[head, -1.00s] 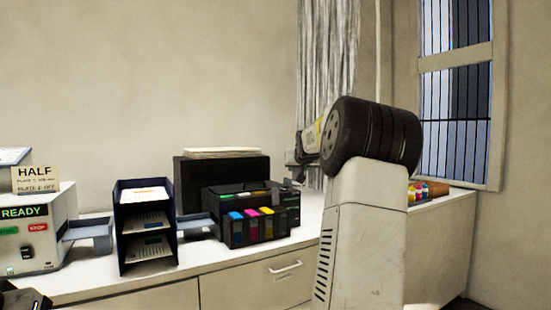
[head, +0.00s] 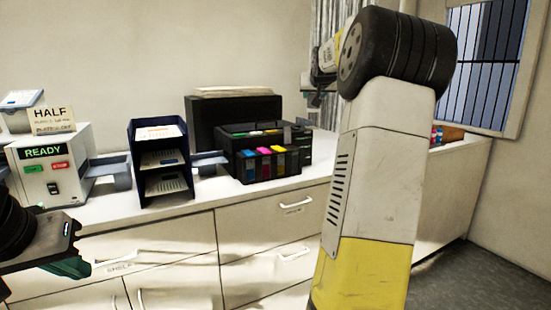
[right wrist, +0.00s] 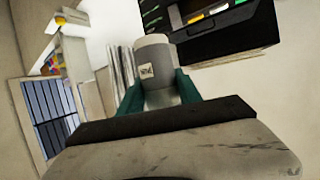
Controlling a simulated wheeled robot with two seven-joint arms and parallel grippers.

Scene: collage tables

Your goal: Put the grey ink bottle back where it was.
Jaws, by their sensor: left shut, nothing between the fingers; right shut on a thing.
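The grey ink bottle (right wrist: 153,64) shows in the right wrist view. It has a small pale label with dark marks. My right gripper (right wrist: 158,90) is shut on it, with teal fingers on both sides. In the head view my right arm hides most of that gripper, and I cannot make out the bottle there. My left gripper (head: 66,267) is at the lower left of the head view, shut and empty, in front of the counter. A wooden tray of small coloured bottles (head: 455,134) is at the counter's right end, partly hidden by my right arm.
The black printer (head: 232,162) with coloured ink tanks stands on the white counter (head: 225,195); it also shows in the right wrist view (right wrist: 235,40). A dark paper rack (head: 133,172) and a machine marked READY (head: 80,150) stand left. A barred window is at right.

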